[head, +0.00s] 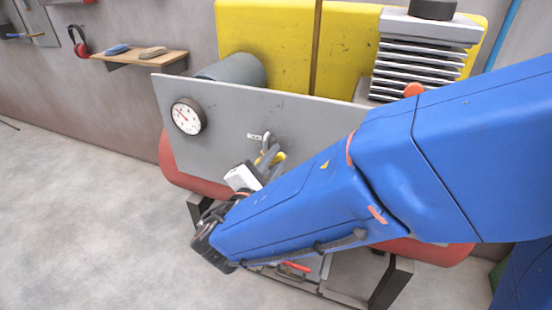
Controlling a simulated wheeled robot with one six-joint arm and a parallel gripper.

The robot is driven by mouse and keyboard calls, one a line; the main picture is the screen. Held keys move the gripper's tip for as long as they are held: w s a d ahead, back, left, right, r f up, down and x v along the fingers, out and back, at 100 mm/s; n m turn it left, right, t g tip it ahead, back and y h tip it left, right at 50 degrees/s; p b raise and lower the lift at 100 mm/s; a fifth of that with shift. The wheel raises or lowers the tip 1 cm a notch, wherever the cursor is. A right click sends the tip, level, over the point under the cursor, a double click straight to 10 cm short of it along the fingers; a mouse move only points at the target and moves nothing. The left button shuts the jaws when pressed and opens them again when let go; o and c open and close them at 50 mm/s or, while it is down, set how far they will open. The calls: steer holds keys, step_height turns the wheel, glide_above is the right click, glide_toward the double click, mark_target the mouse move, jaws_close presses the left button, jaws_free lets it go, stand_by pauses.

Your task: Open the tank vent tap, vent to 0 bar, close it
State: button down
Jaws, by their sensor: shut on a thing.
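A grey panel (225,139) stands in front of a red tank (180,172). A round white pressure gauge (187,116) is at the panel's left; its reading is too small to tell. Right of it, below a small white label, is the vent tap (279,157), with a yellow part showing. My gripper (269,156) is at the tap, reaching up from the lower left, and is shut on it. The fingers and my blue arm hide much of the tap, so I cannot tell how its handle is turned.
A compressor with a finned grey head (425,60) and a yellow guard (265,35) stand behind the panel. A red-handled item (295,267) lies low under my arm. A wall shelf (140,57) is at upper left. The floor at left is clear.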

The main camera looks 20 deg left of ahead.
steer(key=c, duration=1.6)
jaws_free()
steer(key=shift+c, duration=0.2)
